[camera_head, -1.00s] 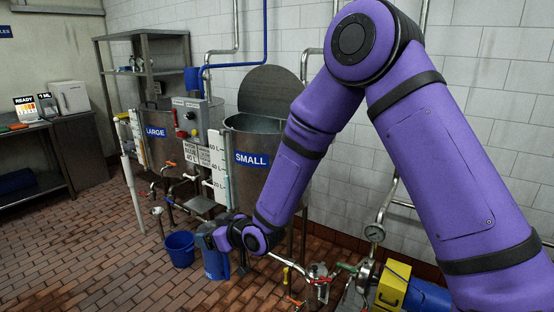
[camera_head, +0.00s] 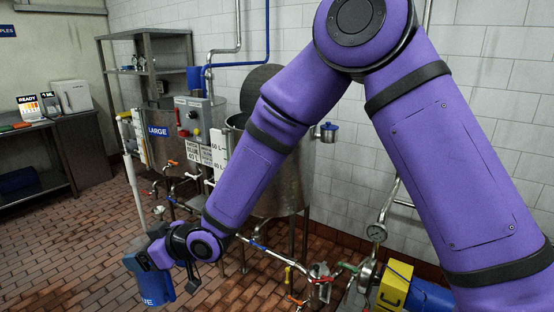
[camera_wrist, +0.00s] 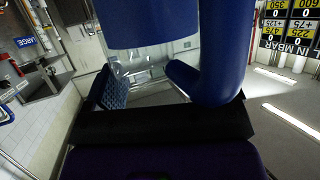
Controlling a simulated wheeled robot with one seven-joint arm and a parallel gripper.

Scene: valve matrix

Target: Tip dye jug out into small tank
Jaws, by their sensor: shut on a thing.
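The blue dye jug (camera_head: 153,285), with white letters "UE" showing, hangs upright over the floor at the lower left. My gripper (camera_head: 147,260) is shut on it near its top. In the wrist view the jug's blue body (camera_wrist: 150,22) and thick curved handle (camera_wrist: 222,55) fill the top, close to my gripper. What the jug holds cannot be seen. The small tank (camera_head: 290,190) is a steel vessel on legs with a raised round lid (camera_head: 263,84). My forearm covers much of its front and its label. The jug is apart from the tank, to its left and lower.
The large tank (camera_head: 160,150) stands left of the small one, with a control box (camera_head: 195,115) between. Pipes and valves (camera_head: 320,280) run low in front. A small blue-topped pot (camera_head: 328,132) is at the small tank's right side. Brick floor (camera_head: 60,260) at left is clear.

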